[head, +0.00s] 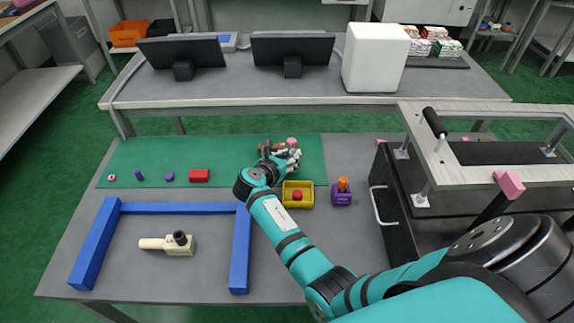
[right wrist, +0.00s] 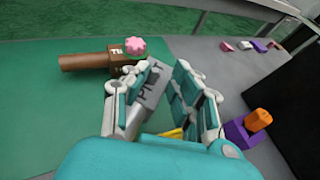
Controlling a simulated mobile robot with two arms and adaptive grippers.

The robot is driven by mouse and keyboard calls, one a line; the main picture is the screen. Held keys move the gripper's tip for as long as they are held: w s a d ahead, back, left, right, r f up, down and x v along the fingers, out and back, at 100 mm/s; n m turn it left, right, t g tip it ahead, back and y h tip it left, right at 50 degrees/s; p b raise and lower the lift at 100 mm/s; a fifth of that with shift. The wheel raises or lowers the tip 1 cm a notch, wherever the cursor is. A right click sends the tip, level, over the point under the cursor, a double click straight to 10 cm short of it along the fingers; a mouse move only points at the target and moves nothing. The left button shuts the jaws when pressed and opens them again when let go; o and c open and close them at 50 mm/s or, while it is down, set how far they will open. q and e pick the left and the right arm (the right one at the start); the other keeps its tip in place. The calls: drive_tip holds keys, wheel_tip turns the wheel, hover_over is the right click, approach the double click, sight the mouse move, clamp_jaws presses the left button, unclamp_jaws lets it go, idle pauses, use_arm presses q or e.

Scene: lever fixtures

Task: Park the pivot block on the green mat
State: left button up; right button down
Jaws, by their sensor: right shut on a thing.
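The pivot block (right wrist: 150,88) is a grey block with partly readable "PI…T" lettering and a light grey cylindrical part, seen in the right wrist view. My right gripper (right wrist: 156,92) is shut on it. In the head view my right gripper (head: 288,155) is over the far right part of the green mat (head: 225,152). The block is mostly hidden by the fingers, and I cannot tell whether it touches the mat. My left gripper is not in view.
A brown block (right wrist: 95,60) with a pink knob lies just beyond my right gripper on the mat. A yellow tray (head: 310,203) and a purple block (head: 341,198) stand nearer. A cream block (head: 178,245) lies inside a blue frame (head: 240,255). The mat's middle is clear.

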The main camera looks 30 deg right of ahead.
drive_tip(key=shift+f+b, duration=0.4)
drive_tip(key=shift+f, duration=1.25)
drive_tip(key=shift+f, duration=0.1)
drive_tip(key=c, duration=1.1)
unclamp_jaws()
